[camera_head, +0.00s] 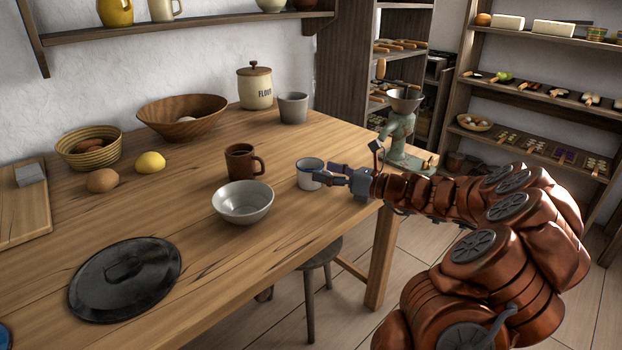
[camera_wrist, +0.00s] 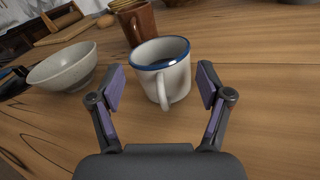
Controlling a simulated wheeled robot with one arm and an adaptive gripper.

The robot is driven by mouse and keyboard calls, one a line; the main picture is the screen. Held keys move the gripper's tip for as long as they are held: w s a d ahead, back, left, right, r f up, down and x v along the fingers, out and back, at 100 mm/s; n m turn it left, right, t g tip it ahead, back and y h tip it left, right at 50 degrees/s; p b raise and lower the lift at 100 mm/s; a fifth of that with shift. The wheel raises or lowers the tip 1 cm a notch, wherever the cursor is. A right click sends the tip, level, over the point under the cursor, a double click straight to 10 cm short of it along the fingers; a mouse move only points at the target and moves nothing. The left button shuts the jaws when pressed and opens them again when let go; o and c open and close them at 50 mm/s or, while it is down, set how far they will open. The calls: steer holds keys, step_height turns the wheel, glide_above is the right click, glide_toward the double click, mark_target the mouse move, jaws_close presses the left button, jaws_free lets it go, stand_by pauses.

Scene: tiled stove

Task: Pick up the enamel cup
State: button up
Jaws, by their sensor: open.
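The enamel cup (camera_head: 308,174) is white with a blue rim and stands upright on the wooden table (camera_head: 205,280), near its right edge. In the wrist view the enamel cup (camera_wrist: 176,84) is just beyond my fingertips, with its handle pointing toward me. My gripper (camera_head: 333,176) is open at the cup's right side in the head view. In the wrist view my gripper (camera_wrist: 160,86) has its two purple-padded fingers spread wide, one to each side of the cup's near part. The pads look apart from the cup.
A brown mug (camera_head: 240,162) stands close behind the cup in the wrist view. A pale bowl (camera_head: 242,203) is beside it to the left. A grinder (camera_head: 398,130) stands on the table's right corner. A black lid (camera_head: 125,280) lies at the front left.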

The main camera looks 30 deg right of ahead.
steer(key=shift+c, duration=0.4)
jaws_close()
stand_by(0.5)
